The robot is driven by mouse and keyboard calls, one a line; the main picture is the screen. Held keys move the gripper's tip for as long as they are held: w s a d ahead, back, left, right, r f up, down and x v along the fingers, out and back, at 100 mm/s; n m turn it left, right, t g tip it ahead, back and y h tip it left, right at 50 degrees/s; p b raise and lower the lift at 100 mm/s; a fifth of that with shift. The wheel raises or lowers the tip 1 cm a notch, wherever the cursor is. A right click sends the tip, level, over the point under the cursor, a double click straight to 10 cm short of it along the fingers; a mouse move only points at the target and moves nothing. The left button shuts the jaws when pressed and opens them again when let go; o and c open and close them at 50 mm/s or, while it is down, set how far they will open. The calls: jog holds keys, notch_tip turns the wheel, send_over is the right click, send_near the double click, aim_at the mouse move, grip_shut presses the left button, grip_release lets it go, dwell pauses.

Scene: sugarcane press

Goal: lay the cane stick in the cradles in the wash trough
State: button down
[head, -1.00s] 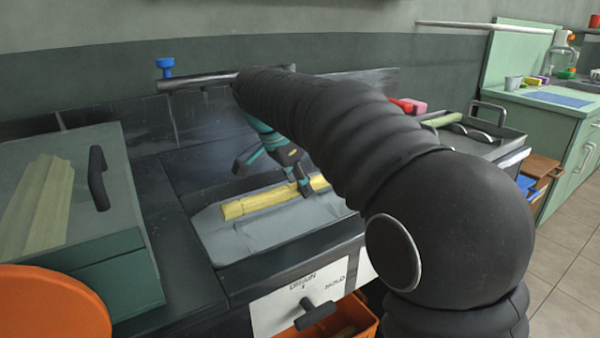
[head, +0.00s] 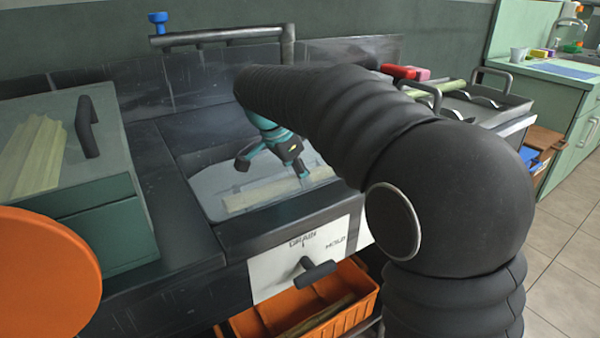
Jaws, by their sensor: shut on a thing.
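The cane stick (head: 258,195) is a pale yellow length lying lengthwise in the sunken wash trough (head: 212,207) in the middle of the counter. It looks dulled, as if seen through water. My gripper (head: 303,180), teal with dark fingers, reaches down into the trough and is shut on the stick towards its right end. My black arm crosses in front from the right and hides part of the back right of the trough. I cannot make out the cradles under the stick, so I cannot tell whether it rests on them.
A faucet pipe (head: 215,38) with a blue knob stands behind the trough. A green box (head: 110,230) with cane sticks is at left, beside an orange disc (head: 45,285). A drain handle (head: 312,275) and an orange crate (head: 365,302) are in front. A tray (head: 515,98) stands at right.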

jog(key=shift+f, duration=0.3)
jog(key=c, duration=0.7)
grip_release()
jog(key=shift+o, duration=0.2)
jog(key=o, duration=0.5)
jog(key=shift+r, duration=0.1)
jog(key=shift+p+v, duration=2)
jog(key=shift+v, duration=1.45)
jog(key=shift+s, duration=0.1)
